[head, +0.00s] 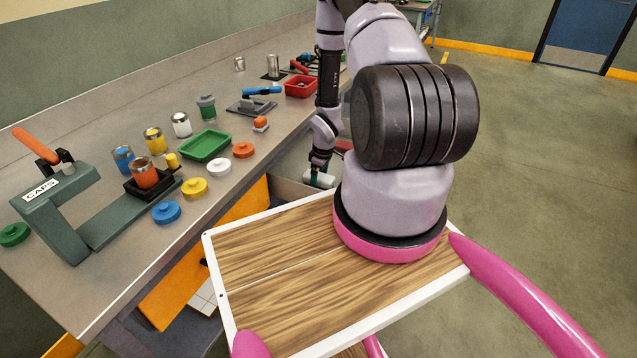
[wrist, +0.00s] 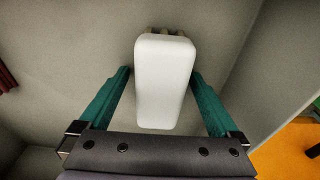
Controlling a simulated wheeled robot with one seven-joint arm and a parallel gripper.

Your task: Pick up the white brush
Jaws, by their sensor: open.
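The white brush (wrist: 166,85) is a long white block with pale bristle tufts at its far end in the wrist view. My gripper (wrist: 162,80) is open, with one teal finger on each side of the brush and a visible gap at each side. In the head view the brush (head: 318,179) shows as a small white shape at my gripper (head: 314,176), inside an open grey drawer (head: 288,190) below the workbench. Most of the drawer is hidden behind my arm and the wooden-topped surface.
The grey workbench (head: 95,300) holds a green cap press (head: 75,225), several jars and caps, a green tray (head: 206,145) and a red bin (head: 300,86). An orange drawer front (head: 180,275) stands close by. The drawer wall (wrist: 243,70) rises at right of the brush. Open floor (head: 550,190) lies right.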

